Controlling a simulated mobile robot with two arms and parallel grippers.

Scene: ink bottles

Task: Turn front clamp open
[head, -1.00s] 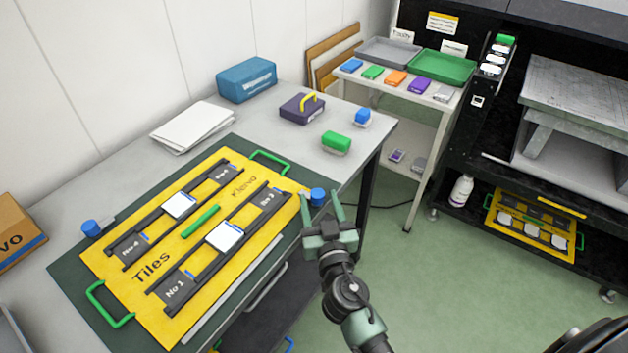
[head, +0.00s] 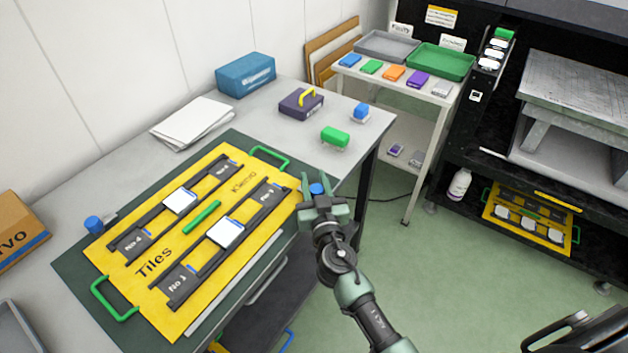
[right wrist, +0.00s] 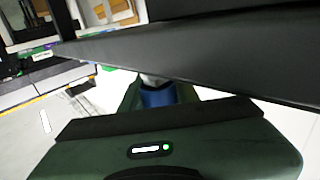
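The front clamp is a blue knob (head: 317,188) at the right front corner of the yellow tile board (head: 150,300). In the right wrist view the blue knob (right wrist: 158,95) shows between green fingers. My right gripper (head: 319,182) is open, with one finger on each side of the knob. I cannot tell whether the fingers touch it. The clamp's lower part is mostly hidden by the gripper. A second blue-knobbed clamp (head: 94,224) sits at the board's far left edge. My left gripper is not in view.
The board lies on a dark green mat (head: 75,279) on the grey table (head: 230,115). A green stamp-like block (head: 335,137), a blue one (head: 361,112) and a purple box (head: 301,103) stand behind. Open floor lies to the right of the table.

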